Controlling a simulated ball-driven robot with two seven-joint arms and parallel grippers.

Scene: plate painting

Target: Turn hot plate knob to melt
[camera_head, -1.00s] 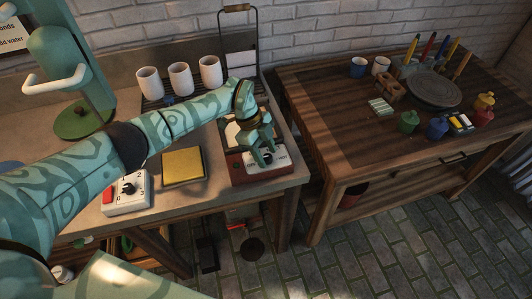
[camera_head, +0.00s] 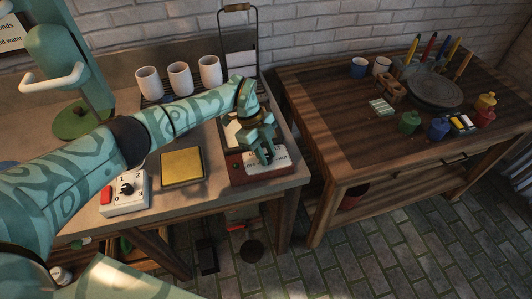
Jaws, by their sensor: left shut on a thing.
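The hot plate (camera_head: 238,178) is a dark red box with a white label panel, near the front right of the grey bench. Its pale heating surface behind is partly covered by my gripper. My left gripper (camera_head: 265,157) points down at the front panel, its fingers close together. It is shut on the knob, which the fingers hide almost wholly. Lettering shows on the panel (camera_head: 280,159) at both sides of the fingers, too small to read fully. My right gripper is not in view.
A yellow sponge-like block (camera_head: 182,166) and a white box with a numbered dial (camera_head: 125,192) stand left of the hot plate. White cups (camera_head: 180,79) stand on a rack behind. A wooden table (camera_head: 330,130) with paint pots and a dark plate (camera_head: 434,90) stands right, across a gap.

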